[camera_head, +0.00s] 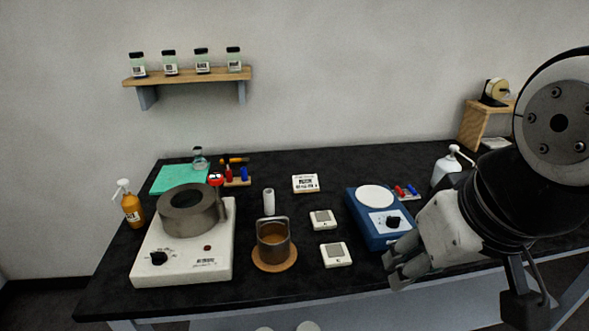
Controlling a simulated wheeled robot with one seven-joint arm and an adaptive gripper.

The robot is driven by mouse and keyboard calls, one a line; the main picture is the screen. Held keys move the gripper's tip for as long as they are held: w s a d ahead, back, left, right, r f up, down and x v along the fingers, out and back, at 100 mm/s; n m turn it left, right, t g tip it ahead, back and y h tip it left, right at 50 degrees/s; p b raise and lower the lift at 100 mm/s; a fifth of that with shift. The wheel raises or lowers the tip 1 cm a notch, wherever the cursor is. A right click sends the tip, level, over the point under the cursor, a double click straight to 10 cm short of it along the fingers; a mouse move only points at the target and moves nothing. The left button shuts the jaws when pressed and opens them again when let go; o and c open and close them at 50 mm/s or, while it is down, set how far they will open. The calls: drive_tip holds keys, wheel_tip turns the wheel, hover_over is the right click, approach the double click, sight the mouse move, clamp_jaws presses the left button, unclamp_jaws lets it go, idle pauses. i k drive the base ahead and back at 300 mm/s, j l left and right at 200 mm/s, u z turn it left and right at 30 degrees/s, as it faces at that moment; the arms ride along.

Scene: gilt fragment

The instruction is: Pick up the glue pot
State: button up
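The likely glue pot (272,246) is a dark metal pot with a raised bail handle and brown contents. It stands upright on a round cork-coloured mat (289,264) near the front middle of the black bench. My gripper (393,268) is to the right of the pot, near the bench's front edge and well apart from it. The fingers point to the left and down. I see nothing held, but the angle hides whether the fingers are apart.
A white heater (185,268) with a metal ring stands left of the pot. A blue stirrer (372,215) stands to the right. Two small white square items (336,255) lie between pot and stirrer. A white cylinder (268,202) stands behind the pot. An amber bottle (132,210) is far left.

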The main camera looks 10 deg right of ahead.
sight(274, 237)
drive_tip(key=i, duration=0.35)
drive_tip(key=k, duration=0.55)
drive_tip(key=i+j+z, duration=0.2)
drive_tip(key=j+z, duration=0.2)
drive_tip(key=j, duration=0.25)
drive_tip(key=i+j+z, duration=0.1)
drive_tip(key=j+z, duration=0.25)
drive_tip(key=j, duration=0.3)
drive_tip(key=j+z, duration=0.4)
drive_tip(key=j, duration=0.3)
